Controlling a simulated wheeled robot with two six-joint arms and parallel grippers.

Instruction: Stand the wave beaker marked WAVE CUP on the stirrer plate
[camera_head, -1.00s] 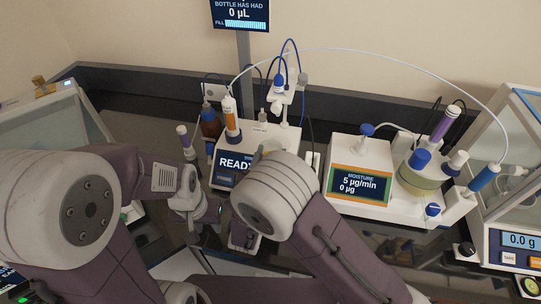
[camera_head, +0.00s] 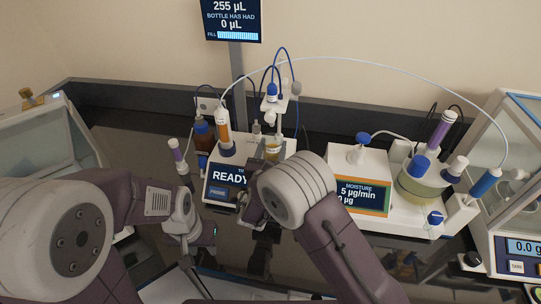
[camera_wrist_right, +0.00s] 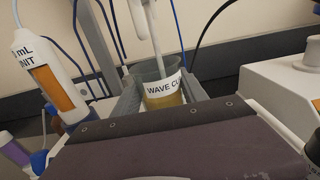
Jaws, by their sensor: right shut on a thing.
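The wave beaker marked WAVE CUP (camera_wrist_right: 163,90) is clear with yellow liquid, upright between the two fingers of my right gripper (camera_wrist_right: 157,84). A white rod or tube reaches down into its mouth. In the head view the beaker (camera_head: 273,148) is at the back of the white unit with the READY screen (camera_head: 229,175), and my right gripper (camera_head: 271,152) reaches it from the front. I cannot make out the stirrer plate or whether the beaker's base touches it. My left gripper (camera_head: 198,235) is low at the left, its fingers unclear.
An orange-filled dosing cylinder (camera_head: 223,128) and a brown bottle (camera_head: 203,132) stand left of the beaker. A purple-topped pen-like tool (camera_head: 177,152) stands further left. The moisture unit (camera_head: 362,195) is close on the right. Tubes and cables (camera_head: 281,62) hang above the beaker.

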